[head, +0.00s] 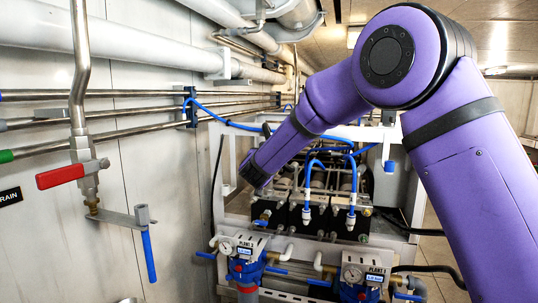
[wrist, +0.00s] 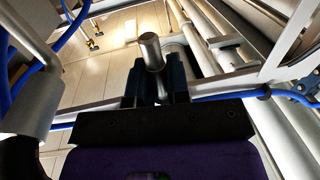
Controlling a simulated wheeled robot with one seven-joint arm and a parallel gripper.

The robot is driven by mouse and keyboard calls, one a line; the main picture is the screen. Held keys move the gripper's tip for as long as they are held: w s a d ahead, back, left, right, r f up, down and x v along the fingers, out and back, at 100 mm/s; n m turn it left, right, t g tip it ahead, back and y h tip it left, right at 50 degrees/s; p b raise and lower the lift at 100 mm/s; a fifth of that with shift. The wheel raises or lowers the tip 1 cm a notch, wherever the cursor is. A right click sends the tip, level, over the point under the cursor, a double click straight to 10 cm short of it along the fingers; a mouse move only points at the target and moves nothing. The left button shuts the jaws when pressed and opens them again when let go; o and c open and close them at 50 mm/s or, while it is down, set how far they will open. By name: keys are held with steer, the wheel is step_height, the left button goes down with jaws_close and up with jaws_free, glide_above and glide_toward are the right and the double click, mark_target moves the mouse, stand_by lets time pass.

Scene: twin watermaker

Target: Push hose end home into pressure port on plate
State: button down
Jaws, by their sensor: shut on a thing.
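In the wrist view my gripper (wrist: 154,72) has its two dark fingers closed on a grey metal cylinder (wrist: 150,48), seemingly the hose end. Its rounded tip stands out beyond the fingers, and its lower part is hidden between them. In the head view my purple arm reaches down over the machine frame, and the fingers and held part cannot be made out there. I cannot tell for sure which fitting is the pressure port or its plate. Nothing is seen touching the cylinder's tip in the wrist view.
Blue hoses (head: 316,163) loop over the machine frame and also pass close to my gripper (wrist: 228,97). Two blue gauge housings (head: 245,262) stand in front. At left are a red-handled valve (head: 72,174) and a grey bracket (head: 116,217). Pipes run along the wall.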

steer(key=shift+f, duration=1.6)
steer(key=shift+f, duration=1.75)
stand_by(0.5)
steer(key=c, duration=1)
jaws_free()
steer(key=v, duration=1)
steer(key=shift+s, duration=0.4)
